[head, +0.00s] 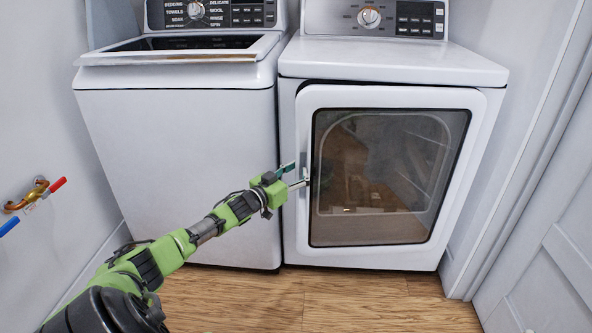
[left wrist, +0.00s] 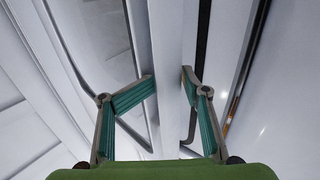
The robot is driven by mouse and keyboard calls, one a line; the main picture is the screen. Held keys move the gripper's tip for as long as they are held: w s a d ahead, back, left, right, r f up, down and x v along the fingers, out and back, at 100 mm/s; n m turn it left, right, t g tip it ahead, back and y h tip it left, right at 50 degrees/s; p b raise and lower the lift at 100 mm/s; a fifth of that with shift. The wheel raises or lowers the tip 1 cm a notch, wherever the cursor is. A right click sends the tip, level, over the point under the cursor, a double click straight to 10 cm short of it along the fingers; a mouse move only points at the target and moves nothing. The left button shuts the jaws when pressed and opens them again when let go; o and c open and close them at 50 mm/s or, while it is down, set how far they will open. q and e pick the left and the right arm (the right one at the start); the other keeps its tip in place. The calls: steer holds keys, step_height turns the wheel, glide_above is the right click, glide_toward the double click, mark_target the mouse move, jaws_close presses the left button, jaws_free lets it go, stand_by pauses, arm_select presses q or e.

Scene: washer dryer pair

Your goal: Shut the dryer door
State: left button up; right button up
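The dryer (head: 390,62) stands on the right in the head view. Its white-framed door (head: 478,170) has a large dark window (head: 385,180) and faces me. The door looks at or nearly at the dryer's front; a thin dark line runs along its top left, and I cannot tell whether it is fully shut. My left gripper (head: 301,174) is at the door's left edge, by the handle area. In the left wrist view its two fingers (left wrist: 169,82) are spread apart, with a white vertical panel edge behind the space between them. Contact is unclear. My right gripper is out of view.
The washer (head: 180,150) stands close on the dryer's left, with its top lid (head: 175,57). A panelled white door (head: 560,240) is on the right. Taps with red and blue handles (head: 40,195) are on the left wall. Wooden floor (head: 300,300) in front is clear.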

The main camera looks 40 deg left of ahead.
arm_select(q)
steer(key=shift+s+a+f, duration=0.1)
steer(key=shift+a, duration=0.15)
steer(key=s, duration=1.2)
steer(key=shift+d, duration=0.25)
